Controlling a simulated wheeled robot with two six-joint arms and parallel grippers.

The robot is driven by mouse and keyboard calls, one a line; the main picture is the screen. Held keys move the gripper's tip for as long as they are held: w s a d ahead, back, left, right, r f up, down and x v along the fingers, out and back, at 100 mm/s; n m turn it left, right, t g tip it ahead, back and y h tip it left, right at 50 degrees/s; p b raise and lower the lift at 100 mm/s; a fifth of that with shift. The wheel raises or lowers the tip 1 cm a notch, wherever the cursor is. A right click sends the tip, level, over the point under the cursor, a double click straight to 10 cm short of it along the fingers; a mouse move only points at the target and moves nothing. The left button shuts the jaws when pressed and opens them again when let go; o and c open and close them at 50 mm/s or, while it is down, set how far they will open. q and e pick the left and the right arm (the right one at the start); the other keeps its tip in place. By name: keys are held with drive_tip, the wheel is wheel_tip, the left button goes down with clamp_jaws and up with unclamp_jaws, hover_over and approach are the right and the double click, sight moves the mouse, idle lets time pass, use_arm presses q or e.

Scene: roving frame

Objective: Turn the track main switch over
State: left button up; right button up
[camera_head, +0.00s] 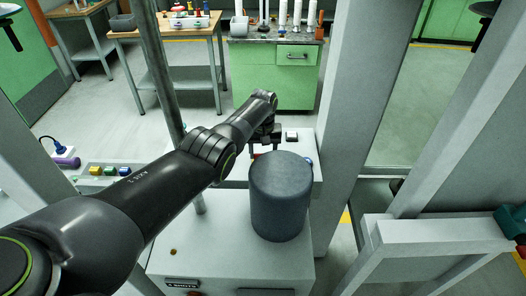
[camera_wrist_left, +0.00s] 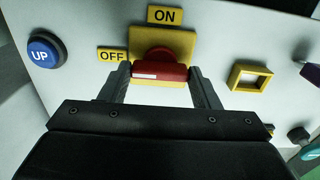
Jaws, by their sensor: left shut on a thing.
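The main switch is a red handle (camera_wrist_left: 172,72) on a yellow plate (camera_wrist_left: 183,42), set in a pale panel. A yellow ON label (camera_wrist_left: 165,15) is above it and a yellow OFF label (camera_wrist_left: 112,54) is to its left. The handle lies crosswise in the left wrist view, with a white mark on its left half, on the OFF side. My left gripper (camera_wrist_left: 162,82) is shut on the handle, one finger at each end. In the head view my left gripper (camera_head: 264,138) is at the panel box, behind a dark grey cylinder. My right gripper is not in view.
A blue UP button (camera_wrist_left: 45,51) is left of the switch and a yellow-framed square (camera_wrist_left: 249,77) is right of it. The dark grey cylinder (camera_head: 280,200) stands close in front of the panel. Pale posts (camera_head: 357,110) and a metal pole (camera_head: 164,75) flank the arm.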

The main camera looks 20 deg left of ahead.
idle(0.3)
use_arm(q)
drive_tip(key=o, duration=1)
drive_tip(key=shift+r, duration=0.15)
drive_tip(key=shift+r, duration=0.25)
wheel_tip(320, 180, up, 5)
drive_tip(key=shift+r+p, duration=0.1)
drive_tip(key=shift+p, duration=0.75)
wheel_tip(320, 180, up, 12)
drive_tip(key=shift+f+b, duration=0.25)
drive_tip(key=shift+b, duration=1)
